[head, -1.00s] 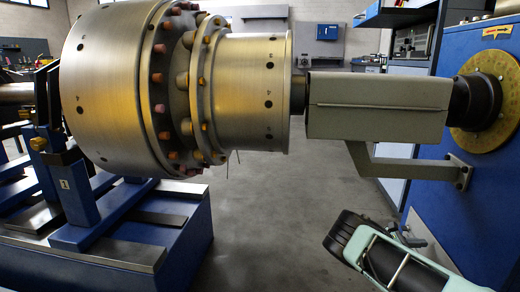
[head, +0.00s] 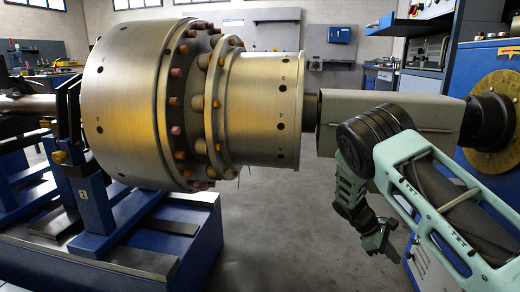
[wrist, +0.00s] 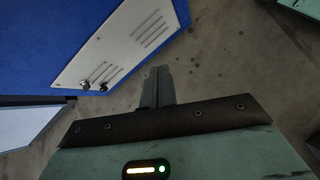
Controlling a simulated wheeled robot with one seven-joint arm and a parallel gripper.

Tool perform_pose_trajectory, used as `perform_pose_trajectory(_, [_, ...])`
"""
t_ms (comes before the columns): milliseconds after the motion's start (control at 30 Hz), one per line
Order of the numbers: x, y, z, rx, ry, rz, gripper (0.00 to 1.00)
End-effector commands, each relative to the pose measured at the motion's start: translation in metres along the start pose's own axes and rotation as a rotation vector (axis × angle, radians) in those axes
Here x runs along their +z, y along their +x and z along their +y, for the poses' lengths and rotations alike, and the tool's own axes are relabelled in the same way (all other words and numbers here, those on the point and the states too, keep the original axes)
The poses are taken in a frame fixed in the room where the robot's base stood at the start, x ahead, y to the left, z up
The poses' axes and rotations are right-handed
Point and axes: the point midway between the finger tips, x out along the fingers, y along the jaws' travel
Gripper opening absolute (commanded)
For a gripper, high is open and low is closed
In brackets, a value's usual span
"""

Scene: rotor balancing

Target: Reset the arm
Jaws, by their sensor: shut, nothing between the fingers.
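My gripper (head: 378,238) hangs below my pale green arm, at the right of the head view, in front of the grey housing and to the right of the rotor. In the wrist view its two dark fingers (wrist: 157,74) lie side by side, shut and empty, with floor behind the tips. The large metal rotor (head: 140,105), with rings of copper-coloured bolts, rests level on the blue stand at the left. My gripper is apart from it.
The grey housing (head: 345,104) joins the rotor to the blue machine's brass disc (head: 497,84). The blue stand (head: 190,262) fills the lower left. A blue cabinet with a pale vented panel (wrist: 125,45) shows in the wrist view. Floor (head: 285,225) is open between stand and arm.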

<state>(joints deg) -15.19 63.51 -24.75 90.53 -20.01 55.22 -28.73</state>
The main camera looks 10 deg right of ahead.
Motion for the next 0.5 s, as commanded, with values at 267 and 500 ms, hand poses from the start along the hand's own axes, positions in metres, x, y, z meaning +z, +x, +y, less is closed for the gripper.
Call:
perform_pose_trajectory(267, [0.028, -0.144, -0.112, -0.167, 0.064, 0.332, 0.0])
perform_pose_trajectory(500, [0.088, -0.243, -0.217, -0.264, 0.065, 0.544, 0.0])
